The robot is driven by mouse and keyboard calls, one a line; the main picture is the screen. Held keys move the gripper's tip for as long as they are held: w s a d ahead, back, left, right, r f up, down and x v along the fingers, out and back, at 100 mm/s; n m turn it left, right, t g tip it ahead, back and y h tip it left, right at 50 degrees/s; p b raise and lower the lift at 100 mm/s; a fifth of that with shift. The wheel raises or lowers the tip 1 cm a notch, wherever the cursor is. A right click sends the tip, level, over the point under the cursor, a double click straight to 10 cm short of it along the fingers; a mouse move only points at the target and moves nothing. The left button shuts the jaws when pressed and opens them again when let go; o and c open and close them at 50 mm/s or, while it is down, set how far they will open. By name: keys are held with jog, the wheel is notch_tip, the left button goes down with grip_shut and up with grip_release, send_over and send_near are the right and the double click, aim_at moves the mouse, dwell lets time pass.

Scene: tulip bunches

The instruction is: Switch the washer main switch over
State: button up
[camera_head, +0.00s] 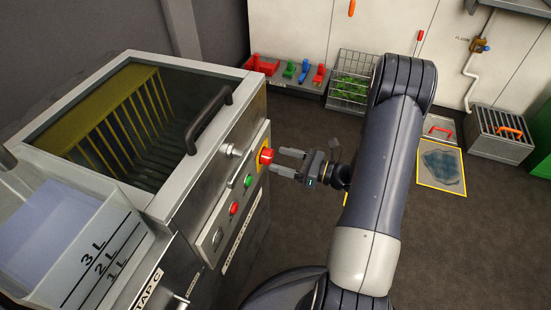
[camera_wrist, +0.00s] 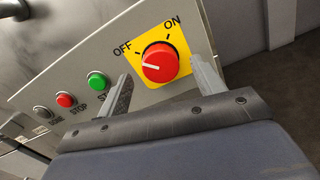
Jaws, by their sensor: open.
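The washer main switch is a red round knob on a yellow plate, on the washer's front panel; it shows in the head view (camera_head: 265,156) and large in the wrist view (camera_wrist: 160,62). Its plate carries the words OFF and ON. The white mark on the knob points left, on the OFF side. My gripper (camera_head: 280,162) is open and empty, facing the knob from close in front. In the wrist view its two fingers (camera_wrist: 160,72) appear on either side of the knob's lower part. I cannot tell whether they touch it.
The washer (camera_head: 186,68) has a dark lid with a handle (camera_head: 208,120). A green button (camera_wrist: 97,80) and a red button (camera_wrist: 66,100) sit left of the switch. A wire basket (camera_head: 350,82) and a grey crate (camera_head: 498,134) stand by the wall. The floor behind my gripper is mostly clear.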

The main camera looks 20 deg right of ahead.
aim_at(267, 156)
jog(key=shift+x, duration=1.35)
jog(key=c, duration=1)
